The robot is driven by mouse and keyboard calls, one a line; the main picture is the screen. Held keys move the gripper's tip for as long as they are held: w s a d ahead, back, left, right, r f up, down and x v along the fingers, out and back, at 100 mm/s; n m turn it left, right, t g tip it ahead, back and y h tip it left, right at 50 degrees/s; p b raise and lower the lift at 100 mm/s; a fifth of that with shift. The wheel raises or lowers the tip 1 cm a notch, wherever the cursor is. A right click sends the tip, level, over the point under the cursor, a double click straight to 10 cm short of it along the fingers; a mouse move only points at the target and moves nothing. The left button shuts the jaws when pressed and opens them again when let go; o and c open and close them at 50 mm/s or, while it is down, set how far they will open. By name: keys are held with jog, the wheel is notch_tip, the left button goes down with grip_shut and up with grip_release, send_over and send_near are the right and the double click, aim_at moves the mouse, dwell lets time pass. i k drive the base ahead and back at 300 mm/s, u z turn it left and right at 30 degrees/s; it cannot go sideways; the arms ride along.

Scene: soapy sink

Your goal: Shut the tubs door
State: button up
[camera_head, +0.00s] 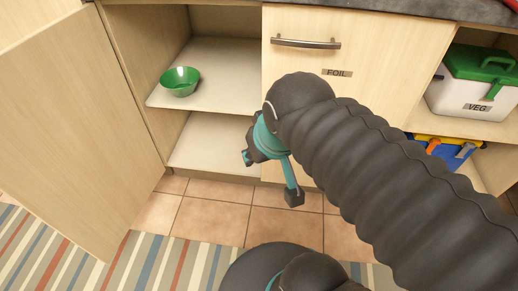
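A pale wood cabinet door (70,125) stands wide open at the left, swung out over the floor. No label shows on the face I see, so I cannot read whether it is the tubs door. It belongs to a cupboard with two visible shelves, and a green bowl (180,82) sits on the upper shelf (225,65). The lower shelf (215,145) looks empty. My gripper (270,177) is in front of the cupboard's lower right side, well to the right of the door and apart from it. Its teal fingers are spread and hold nothing visible.
A closed front marked FOIL (337,73) has a bar handle (305,43). On open shelves at the right are a white VEG box with a green lid (475,80) and a blue and yellow box (445,150). A striped rug (130,265) lies on the tiled floor (215,215).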

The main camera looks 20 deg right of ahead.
aim_at(79, 153)
jog(key=z, duration=3.4)
jog(key=k, duration=2.9)
jog(key=u, duration=1.2)
jog(key=k, duration=0.35)
jog(key=u, duration=0.3)
